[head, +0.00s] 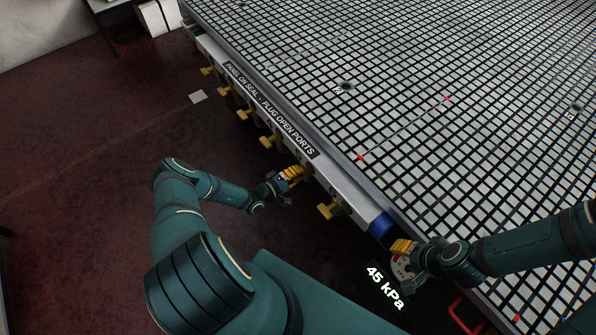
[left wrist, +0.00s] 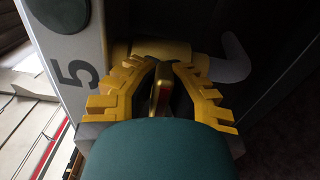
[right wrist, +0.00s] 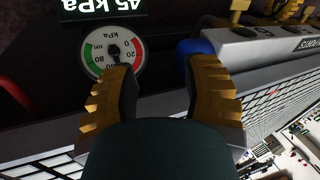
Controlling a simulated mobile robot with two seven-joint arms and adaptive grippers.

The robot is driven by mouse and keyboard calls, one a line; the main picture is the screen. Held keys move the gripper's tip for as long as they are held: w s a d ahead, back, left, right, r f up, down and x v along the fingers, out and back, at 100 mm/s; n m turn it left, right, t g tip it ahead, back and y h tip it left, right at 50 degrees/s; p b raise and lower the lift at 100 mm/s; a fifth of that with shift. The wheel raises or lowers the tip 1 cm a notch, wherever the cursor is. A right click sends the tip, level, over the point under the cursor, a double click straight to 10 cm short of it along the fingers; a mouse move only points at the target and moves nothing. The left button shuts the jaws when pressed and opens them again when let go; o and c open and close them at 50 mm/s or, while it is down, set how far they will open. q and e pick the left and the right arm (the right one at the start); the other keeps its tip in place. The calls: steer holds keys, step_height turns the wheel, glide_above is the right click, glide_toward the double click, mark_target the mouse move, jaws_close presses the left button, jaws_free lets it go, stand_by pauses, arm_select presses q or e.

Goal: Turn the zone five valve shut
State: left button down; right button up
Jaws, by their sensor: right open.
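In the left wrist view the zone five valve's brass-yellow handle (left wrist: 162,88) stands between my fingers, beside the black numeral 5 (left wrist: 76,72) on the rail. Its yellow body (left wrist: 160,50) and a grey pipe elbow (left wrist: 232,62) show behind. My left gripper (left wrist: 164,72) is shut on the handle, with dark pads close on both sides. In the head view my left gripper (head: 298,172) is at the table's side rail and hides most of this valve. My right gripper (right wrist: 158,75) is open and empty, near the round gauge (right wrist: 103,48) at the table corner.
Other yellow valves line the rail, one nearer the corner (head: 329,208) and several farther off (head: 243,113). A display (head: 385,287) reads 45 kPa. The blue rail end (head: 381,224) and a red handle (head: 462,315) are near my right gripper.

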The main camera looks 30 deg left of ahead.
arm_select(q)
steer(key=shift+s+f+m, duration=0.1)
steer(key=shift+f+m, duration=0.05)
steer(key=shift+m, duration=0.15)
steer(key=c, duration=1)
jaws_free()
steer(key=v, duration=1.2)
steer(key=shift+a, duration=0.1)
